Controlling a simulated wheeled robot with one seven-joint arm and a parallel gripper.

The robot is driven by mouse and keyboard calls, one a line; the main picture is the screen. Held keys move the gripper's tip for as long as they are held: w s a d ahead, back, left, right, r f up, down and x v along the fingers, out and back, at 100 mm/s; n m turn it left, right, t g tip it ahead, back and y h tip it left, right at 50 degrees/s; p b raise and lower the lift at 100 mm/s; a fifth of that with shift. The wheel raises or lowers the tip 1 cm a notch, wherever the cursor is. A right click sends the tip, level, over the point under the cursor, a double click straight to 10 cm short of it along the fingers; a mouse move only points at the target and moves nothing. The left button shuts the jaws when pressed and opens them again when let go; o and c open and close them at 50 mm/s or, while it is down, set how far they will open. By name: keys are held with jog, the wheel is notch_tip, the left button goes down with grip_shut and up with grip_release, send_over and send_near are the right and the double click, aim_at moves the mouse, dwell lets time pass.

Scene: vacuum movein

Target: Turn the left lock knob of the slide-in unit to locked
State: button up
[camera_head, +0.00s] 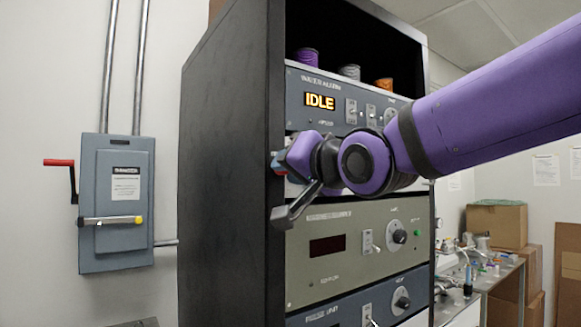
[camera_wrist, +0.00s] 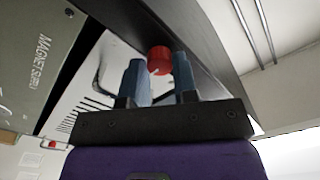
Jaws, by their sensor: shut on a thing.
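The slide-in unit has a pale front panel with vent slots, seen in the wrist view (camera_wrist: 85,98). In the head view it sits between the display unit and the green-grey unit, mostly hidden behind my arm. The red left lock knob (camera_wrist: 159,54) is between the two blue fingers of my gripper (camera_wrist: 160,66), which is shut on it. In the head view my gripper (camera_head: 277,161) is at the rack's left front edge. The knob's turn position cannot be told. A second, small red knob (camera_wrist: 52,144) shows at the panel's other end.
The black rack (camera_head: 228,165) holds an upper unit reading IDLE (camera_head: 320,102) and a green-grey unit (camera_head: 330,255) below. A grey wall box (camera_head: 117,205) with a red lever is at left. A bench (camera_head: 490,283) and cardboard boxes (camera_head: 497,225) are at right.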

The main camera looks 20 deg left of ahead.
dwell(0.4)
jog(key=o, duration=0.9)
jog(key=shift+o, duration=0.2)
jog(key=v, duration=1)
jog(key=shift+s+d, duration=0.25)
jog(key=shift+s, duration=0.05)
jog(key=shift+d, duration=0.1)
